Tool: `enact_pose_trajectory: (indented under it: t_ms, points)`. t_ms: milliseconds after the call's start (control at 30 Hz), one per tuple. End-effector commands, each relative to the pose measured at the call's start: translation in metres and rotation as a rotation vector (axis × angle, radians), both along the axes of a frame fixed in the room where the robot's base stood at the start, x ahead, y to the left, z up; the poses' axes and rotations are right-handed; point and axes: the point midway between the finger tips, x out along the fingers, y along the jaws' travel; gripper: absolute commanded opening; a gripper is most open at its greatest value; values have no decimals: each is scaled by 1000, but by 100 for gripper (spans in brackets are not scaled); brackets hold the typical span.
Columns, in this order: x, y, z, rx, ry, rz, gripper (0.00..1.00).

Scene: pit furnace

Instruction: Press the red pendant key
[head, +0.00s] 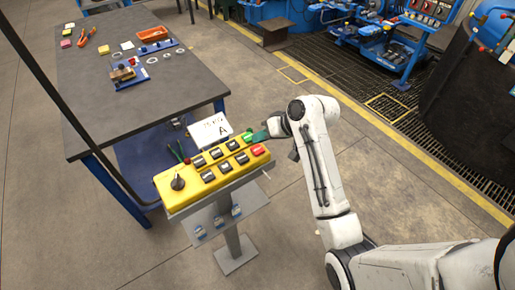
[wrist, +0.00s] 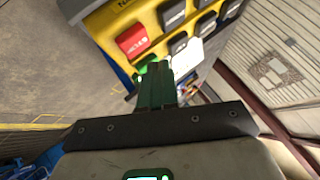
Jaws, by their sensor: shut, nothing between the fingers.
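The yellow pendant box (head: 187,185) lies tilted on a grey stand and carries a black rotary knob and rows of black keys. The red key (head: 258,150) is at its right end; in the wrist view it is the red square key (wrist: 132,40), uncovered. A green key (head: 247,137) sits beside it, partly hidden by my fingers in the wrist view (wrist: 147,62). My gripper (head: 254,136) is shut and empty, its green fingertips close to the green key and just off the red key. In the wrist view the fingertips (wrist: 154,70) appear below and right of the red key. I cannot tell whether they touch anything.
A white card marked A (head: 210,130) stands behind the pendant. A dark workbench (head: 110,90) with small parts and an orange tray (head: 153,34) is at the back left. Blue machinery (head: 370,35) stands at the back right. Open floor lies around the stand (head: 235,245).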

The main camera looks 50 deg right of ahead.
Motion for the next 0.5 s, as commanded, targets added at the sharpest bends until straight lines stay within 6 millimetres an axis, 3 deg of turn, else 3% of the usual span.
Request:
enact_pose_trajectory:
  t_ms: [300, 500]
  points:
    - [0, 0, 29, -1, -1, 0, 0]
    - [0, 0, 37, 0, 0, 0, 0]
